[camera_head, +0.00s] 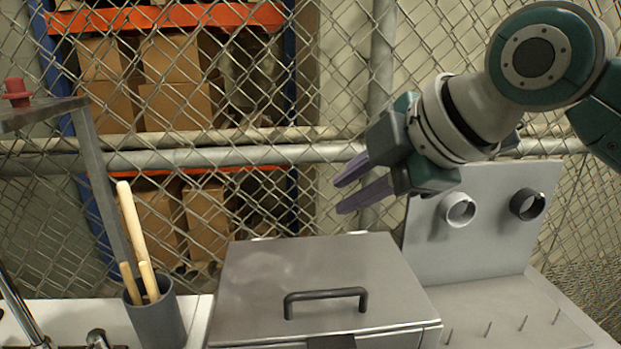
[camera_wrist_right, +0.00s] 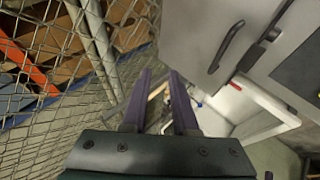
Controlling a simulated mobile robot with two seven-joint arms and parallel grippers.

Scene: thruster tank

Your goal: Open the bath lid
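The bath lid (camera_head: 300,262) is a flat metal cover lying shut on the box-shaped bath at the lower middle of the head view. A dark bar handle (camera_head: 326,293) sits near its front edge. The lid (camera_wrist_right: 195,30) and handle (camera_wrist_right: 226,46) also show at the upper right of the right wrist view. My right gripper (camera_head: 339,196) is in the air above the lid's back right area, its purple fingers apart and empty, touching nothing. The fingers (camera_wrist_right: 159,76) are also apart in the right wrist view. My left gripper is not in view.
A grey cup (camera_head: 157,318) with wooden-handled tools stands left of the bath. A grey panel (camera_head: 478,235) with two round holders and a pegged tray (camera_head: 490,300) are on the right. A wire fence (camera_head: 330,110) stands behind. A faucet is at the lower left.

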